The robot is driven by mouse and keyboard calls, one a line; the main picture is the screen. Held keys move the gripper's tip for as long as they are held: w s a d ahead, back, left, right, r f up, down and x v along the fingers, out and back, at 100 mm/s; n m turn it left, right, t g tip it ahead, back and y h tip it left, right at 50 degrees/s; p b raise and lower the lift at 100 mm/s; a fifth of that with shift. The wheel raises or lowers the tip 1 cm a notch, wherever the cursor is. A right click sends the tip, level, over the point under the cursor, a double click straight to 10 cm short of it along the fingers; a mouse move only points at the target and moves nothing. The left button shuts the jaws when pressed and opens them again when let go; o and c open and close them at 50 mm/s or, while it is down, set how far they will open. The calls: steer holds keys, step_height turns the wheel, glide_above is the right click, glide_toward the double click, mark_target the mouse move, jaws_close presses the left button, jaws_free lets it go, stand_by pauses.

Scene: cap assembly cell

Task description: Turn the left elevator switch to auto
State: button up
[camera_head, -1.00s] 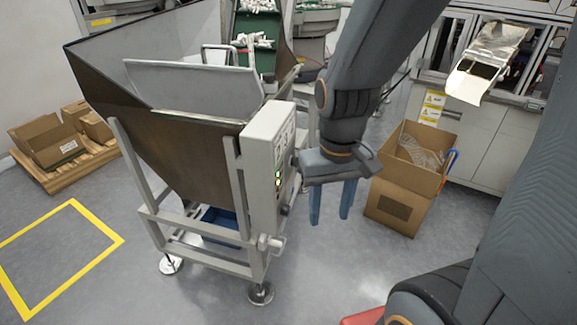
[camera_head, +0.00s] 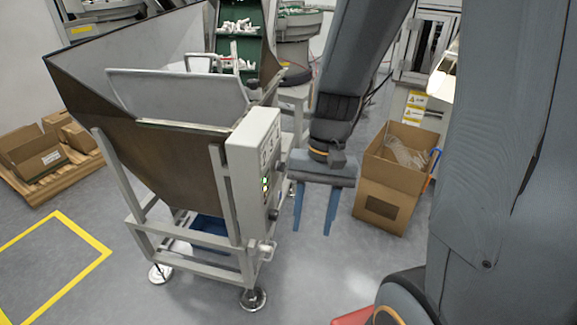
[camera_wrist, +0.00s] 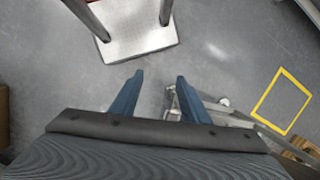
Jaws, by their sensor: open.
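The elevator's control box (camera_head: 250,170) is a pale box on the side of the hopper frame, left of my gripper in the head view. Its panel carries lit green and yellow lights and dark knobs; the side knob (camera_head: 274,214) is seen edge-on. I cannot read the switch's setting or its labels. My gripper (camera_head: 312,230) points down to the right of the box, apart from it. Its two blue fingers are spread and empty. In the wrist view my gripper (camera_wrist: 155,95) is open over floor, with part of a pale metal frame (camera_wrist: 230,115) behind the right finger.
The brown hopper (camera_head: 165,165) stands on a pale metal frame. An open cardboard box (camera_head: 380,210) is on the floor right of my gripper. More cartons (camera_head: 40,160) lie on a pallet at left. Open floor lies below my gripper.

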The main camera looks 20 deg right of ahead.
steer(key=w+a+f+m+g+y+p, duration=0.1)
steer(key=w+a+f+m+y+p, duration=0.1)
steer(key=w+m+y, duration=0.5)
steer(key=m+t+y+p, duration=0.3)
steer(key=m+t+y, duration=0.3)
steer(key=m+t, duration=0.95)
glide_toward(280, 167)
steer(key=w+a+m+g+p, duration=0.2)
steer(key=w+a+m+g, duration=0.1)
steer(key=w+a+m, duration=0.1)
steer(key=shift+w+a+r, duration=0.3)
steer(key=shift+w+a, duration=0.15)
steer(key=shift+w, duration=0.6)
steer(key=c, duration=1.1)
steer(key=shift+o, duration=0.2)
